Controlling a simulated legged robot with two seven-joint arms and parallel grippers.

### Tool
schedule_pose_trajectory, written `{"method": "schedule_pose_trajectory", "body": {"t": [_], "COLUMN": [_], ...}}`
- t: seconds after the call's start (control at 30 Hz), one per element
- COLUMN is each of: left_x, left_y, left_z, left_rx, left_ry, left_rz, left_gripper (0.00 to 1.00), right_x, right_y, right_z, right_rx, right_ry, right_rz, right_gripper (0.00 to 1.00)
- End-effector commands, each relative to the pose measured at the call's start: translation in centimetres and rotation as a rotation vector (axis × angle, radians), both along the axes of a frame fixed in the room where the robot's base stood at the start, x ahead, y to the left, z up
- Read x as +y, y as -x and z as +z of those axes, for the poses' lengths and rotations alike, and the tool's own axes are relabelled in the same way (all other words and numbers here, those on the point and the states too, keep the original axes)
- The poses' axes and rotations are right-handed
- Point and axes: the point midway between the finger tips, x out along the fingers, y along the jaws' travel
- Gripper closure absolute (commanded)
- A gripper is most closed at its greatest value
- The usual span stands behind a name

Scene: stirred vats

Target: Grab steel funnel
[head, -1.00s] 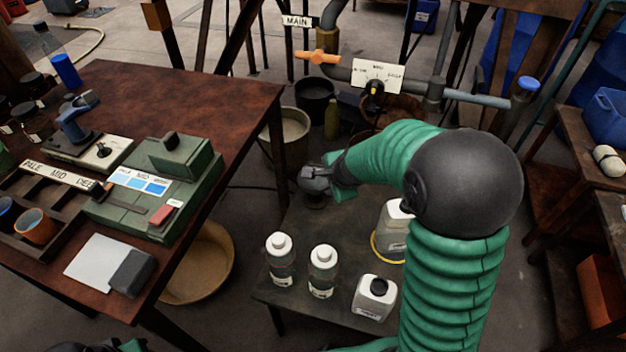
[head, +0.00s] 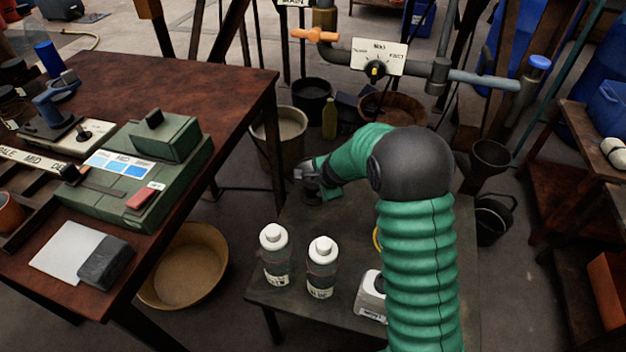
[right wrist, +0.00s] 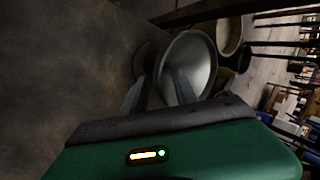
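The steel funnel (right wrist: 200,58) shows in the right wrist view as a pale grey cone, its wide mouth facing the right of the picture. In the head view it is hard to make out beside my right gripper (head: 311,178), at the far left corner of the low table (head: 335,225). In the right wrist view my right gripper (right wrist: 158,92) has its two fingers apart. One finger overlaps the funnel's bowl and the other is to its left; I cannot tell whether they touch it. My left gripper is not in view.
Two white-capped bottles (head: 275,255) (head: 321,268) and a white container (head: 371,296) stand on the low table, partly beside my arm. The wooden table (head: 190,85) with a green box (head: 135,190) is left. A dark funnel-shaped vessel (head: 490,155) and black bucket (head: 493,216) are right.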

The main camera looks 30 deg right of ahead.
Motion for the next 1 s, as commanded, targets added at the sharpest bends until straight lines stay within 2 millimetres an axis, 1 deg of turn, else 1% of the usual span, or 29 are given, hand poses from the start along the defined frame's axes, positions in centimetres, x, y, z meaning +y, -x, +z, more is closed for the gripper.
{"method": "schedule_pose_trajectory", "body": {"t": [0.03, 0.27, 0.67, 0.77, 0.87, 1.0], "left_x": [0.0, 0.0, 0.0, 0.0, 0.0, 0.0], "left_y": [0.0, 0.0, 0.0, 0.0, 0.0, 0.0], "left_z": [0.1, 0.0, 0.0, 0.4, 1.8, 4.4], "left_rx": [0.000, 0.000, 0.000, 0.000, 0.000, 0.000], "left_ry": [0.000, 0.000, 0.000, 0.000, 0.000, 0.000], "left_rz": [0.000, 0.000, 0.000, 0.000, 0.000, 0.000], "left_gripper": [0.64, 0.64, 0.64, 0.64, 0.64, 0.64], "right_x": [0.0, 0.0, 0.0, 0.0, 0.0, 0.0], "right_y": [0.0, 0.0, 0.0, 0.0, 0.0, -0.1], "right_z": [0.0, 0.0, 0.0, 0.5, 2.3, 6.2], "right_rx": [0.000, 0.001, 0.000, 0.000, -0.001, -0.003], "right_ry": [0.000, 0.000, -0.001, 0.000, 0.001, 0.001], "right_rz": [0.000, 0.000, -0.001, 0.000, -0.001, 0.001], "right_gripper": [0.70, 1.00, 1.00, 1.00, 1.00, 1.00]}}
